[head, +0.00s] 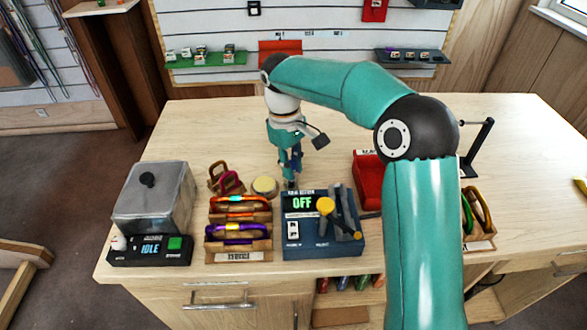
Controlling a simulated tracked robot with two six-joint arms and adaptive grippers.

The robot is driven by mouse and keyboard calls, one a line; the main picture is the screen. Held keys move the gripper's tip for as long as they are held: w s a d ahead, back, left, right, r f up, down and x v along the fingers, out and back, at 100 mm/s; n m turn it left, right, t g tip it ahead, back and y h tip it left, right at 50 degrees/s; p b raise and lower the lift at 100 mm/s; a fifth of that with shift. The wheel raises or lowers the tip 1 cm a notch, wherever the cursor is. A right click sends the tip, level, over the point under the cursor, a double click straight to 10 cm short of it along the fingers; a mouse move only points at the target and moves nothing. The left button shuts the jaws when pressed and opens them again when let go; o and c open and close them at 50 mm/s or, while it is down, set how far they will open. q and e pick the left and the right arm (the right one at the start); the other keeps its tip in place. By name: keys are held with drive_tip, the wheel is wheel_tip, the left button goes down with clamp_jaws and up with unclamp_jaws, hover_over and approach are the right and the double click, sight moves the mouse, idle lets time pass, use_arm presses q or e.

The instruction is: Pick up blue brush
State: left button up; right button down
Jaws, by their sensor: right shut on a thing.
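My right arm reaches over the bench from the right and bends down at the back middle. Its gripper (290,180) points down just behind the dark blue box. The gripper is shut on a narrow dark blue thing, which appears to be the blue brush (296,160). The fingers and the box hide much of it, and I cannot tell whether its lower end touches the bench. My left gripper is not in view.
A red box (368,180) stands to the right. The bench's back left is clear.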

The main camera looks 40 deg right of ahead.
wheel_tip(320, 180, up, 8)
drive_tip(key=shift+r+p, duration=0.1)
drive_tip(key=shift+p, duration=0.3)
use_arm(q)
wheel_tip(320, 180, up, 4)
drive_tip(key=p, duration=0.3)
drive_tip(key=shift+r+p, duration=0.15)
drive_tip(key=shift+p, duration=0.15)
use_arm(e)
wheel_tip(320, 180, up, 11)
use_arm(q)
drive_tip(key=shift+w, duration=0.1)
use_arm(e)
drive_tip(key=shift+w, duration=0.1)
idle(0.6)
